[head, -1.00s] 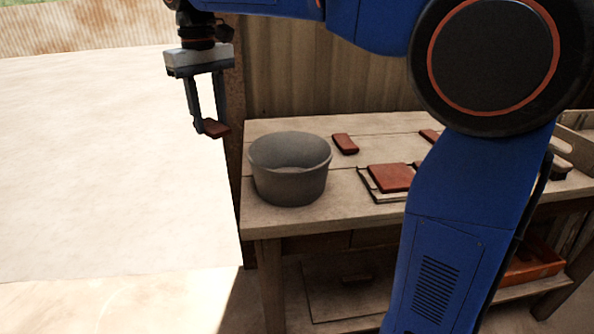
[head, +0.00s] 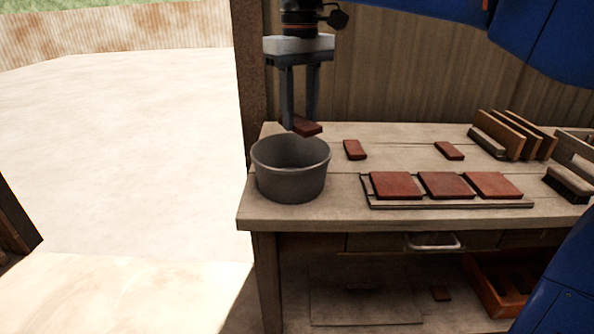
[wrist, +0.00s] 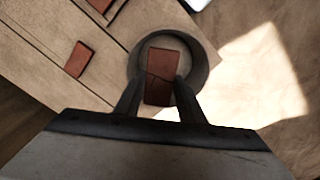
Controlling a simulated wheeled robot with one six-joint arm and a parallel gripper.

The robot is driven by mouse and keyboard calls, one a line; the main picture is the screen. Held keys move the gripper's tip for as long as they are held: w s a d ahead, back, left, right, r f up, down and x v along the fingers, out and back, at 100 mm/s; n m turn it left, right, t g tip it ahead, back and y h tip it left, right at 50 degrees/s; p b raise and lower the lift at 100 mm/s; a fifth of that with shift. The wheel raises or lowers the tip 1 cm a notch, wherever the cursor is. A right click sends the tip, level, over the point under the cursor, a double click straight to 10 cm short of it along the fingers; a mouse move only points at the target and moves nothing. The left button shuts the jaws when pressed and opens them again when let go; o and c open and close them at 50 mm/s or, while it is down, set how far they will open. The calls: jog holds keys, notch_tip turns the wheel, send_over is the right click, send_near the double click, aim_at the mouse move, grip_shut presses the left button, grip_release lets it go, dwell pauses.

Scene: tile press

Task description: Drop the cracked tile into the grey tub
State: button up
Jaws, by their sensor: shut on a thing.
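My gripper (head: 302,126) is shut on a reddish-brown tile (head: 307,127), which it holds above the grey tub (head: 290,185). In the wrist view the tile (wrist: 162,65) shows a dark crack line across it, and the fingers (wrist: 154,94) grip its sides. The tub (wrist: 206,62) lies below and behind the tile in that view, with its rim around most of it. The tub stands at the left end of the workbench (head: 340,215).
Two small tiles (head: 355,149) (head: 449,151) lie apart on the bench. Several square tiles (head: 397,185) sit on a board (head: 450,204) right of the tub. A wooden rack (head: 512,135) and a brush (head: 568,183) stand at the right. An orange tray (head: 490,300) is on the lower shelf.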

aim_at(299, 121)
jog(key=shift+f, duration=2.15)
jog(key=o, duration=1.2)
jog(key=shift+r, duration=0.1)
notch_tip(299, 121, up, 17)
jog(key=shift+r, duration=0.1)
